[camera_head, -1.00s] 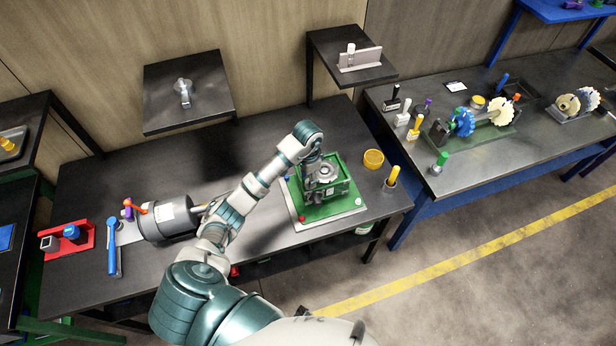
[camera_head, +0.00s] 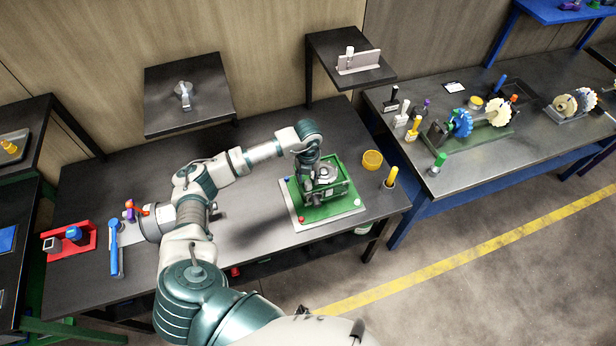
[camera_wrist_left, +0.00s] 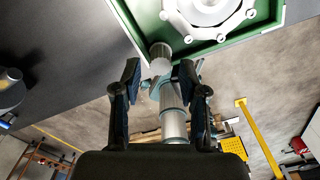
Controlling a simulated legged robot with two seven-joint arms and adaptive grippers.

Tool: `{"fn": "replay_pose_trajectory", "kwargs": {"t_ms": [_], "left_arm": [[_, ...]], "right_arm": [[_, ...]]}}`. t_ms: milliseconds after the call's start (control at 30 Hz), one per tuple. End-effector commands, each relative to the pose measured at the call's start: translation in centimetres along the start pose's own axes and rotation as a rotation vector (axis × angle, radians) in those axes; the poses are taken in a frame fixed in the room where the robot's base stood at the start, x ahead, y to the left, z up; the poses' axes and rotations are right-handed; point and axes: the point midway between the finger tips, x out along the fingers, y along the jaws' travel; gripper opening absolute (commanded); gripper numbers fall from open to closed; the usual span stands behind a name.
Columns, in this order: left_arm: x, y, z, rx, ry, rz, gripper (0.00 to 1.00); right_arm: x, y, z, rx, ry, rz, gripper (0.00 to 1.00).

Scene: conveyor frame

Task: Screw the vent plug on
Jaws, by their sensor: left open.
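A green housing (camera_head: 342,189) with a round grey bolted flange stands on a pale base plate (camera_head: 292,207) on the dark table. My left gripper (camera_head: 307,187) points down at the housing's left side. In the left wrist view its two dark fingers (camera_wrist_left: 158,76) are apart. A short grey cylinder (camera_wrist_left: 160,52) shows between the fingertips, by a corner of the green housing (camera_wrist_left: 240,38). I cannot tell whether it is the vent plug or whether the fingers touch it. The flange (camera_wrist_left: 205,10) lies beyond the fingers. My right gripper is not in view.
A yellow cup (camera_head: 372,159) and a yellow-handled tool (camera_head: 391,177) stand right of the base plate. A grey motor, a blue wrench (camera_head: 115,247) and a red holder (camera_head: 70,238) are at the left. The table's middle behind my arm is clear.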

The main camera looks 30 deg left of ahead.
Motion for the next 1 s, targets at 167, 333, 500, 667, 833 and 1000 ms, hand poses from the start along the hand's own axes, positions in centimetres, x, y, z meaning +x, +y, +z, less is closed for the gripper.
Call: {"fn": "replay_pose_trajectory", "kwargs": {"t_ms": [167, 333, 500, 667, 833, 1000], "left_arm": [[0.0, 0.0, 0.0, 0.353, -0.001, 0.001, 0.42], [0.0, 0.0, -0.1, 0.348, -0.001, 0.001, 0.42], [0.9, 0.0, -0.1, 0.347, 0.0, 0.001, 0.42], [2.7, 0.0, 0.0, 0.346, 0.0, 0.0, 0.42], [3.5, 0.0, 0.0, 0.346, -0.001, 0.0, 0.42], [3.3, 0.0, 0.0, 0.345, -0.002, 0.0, 0.42]], "right_arm": [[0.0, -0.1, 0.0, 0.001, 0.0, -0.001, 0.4], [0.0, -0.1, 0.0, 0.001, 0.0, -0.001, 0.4], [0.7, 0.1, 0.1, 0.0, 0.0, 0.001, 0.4], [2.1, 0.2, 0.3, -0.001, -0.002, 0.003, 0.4], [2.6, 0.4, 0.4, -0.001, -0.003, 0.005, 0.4], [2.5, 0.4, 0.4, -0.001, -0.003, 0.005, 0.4]]}}
